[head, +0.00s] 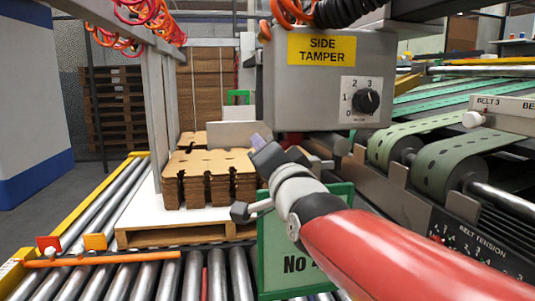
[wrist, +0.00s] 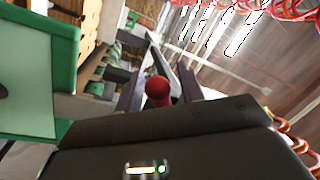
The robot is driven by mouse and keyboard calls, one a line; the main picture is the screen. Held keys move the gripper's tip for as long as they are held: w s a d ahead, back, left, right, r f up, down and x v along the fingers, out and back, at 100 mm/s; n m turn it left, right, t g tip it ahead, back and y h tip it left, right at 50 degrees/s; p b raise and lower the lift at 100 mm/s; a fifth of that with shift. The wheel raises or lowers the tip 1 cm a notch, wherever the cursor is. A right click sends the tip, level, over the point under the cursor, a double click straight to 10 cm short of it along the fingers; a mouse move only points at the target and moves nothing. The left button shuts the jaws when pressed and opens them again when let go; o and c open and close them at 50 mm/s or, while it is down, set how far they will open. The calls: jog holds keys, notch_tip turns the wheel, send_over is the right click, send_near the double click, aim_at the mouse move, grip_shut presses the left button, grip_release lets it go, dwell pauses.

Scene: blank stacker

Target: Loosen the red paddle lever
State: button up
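A red rounded end (wrist: 157,91) shows between the two fingers of my gripper (wrist: 160,85) in the wrist view. It looks like the red lever, but its paddle shape is not clear from this angle. The fingers stand apart with gaps on both sides of the red end, so my gripper is open. In the head view my gripper (head: 258,146) is in front of the grey side tamper box (head: 325,85), at its lower left. A dark red part (head: 290,140) shows under the box, partly hidden by my wrist.
Cut cardboard stacks (head: 210,180) stand on a pallet (head: 180,235) left of my gripper. A green-framed sign (head: 275,250) is just below my arm. Belts (head: 440,150) run at right. Red (head: 48,243) and orange (head: 95,241) tabs sit by the rollers at lower left.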

jog(key=v, duration=0.8)
jog(key=shift+c, duration=0.2)
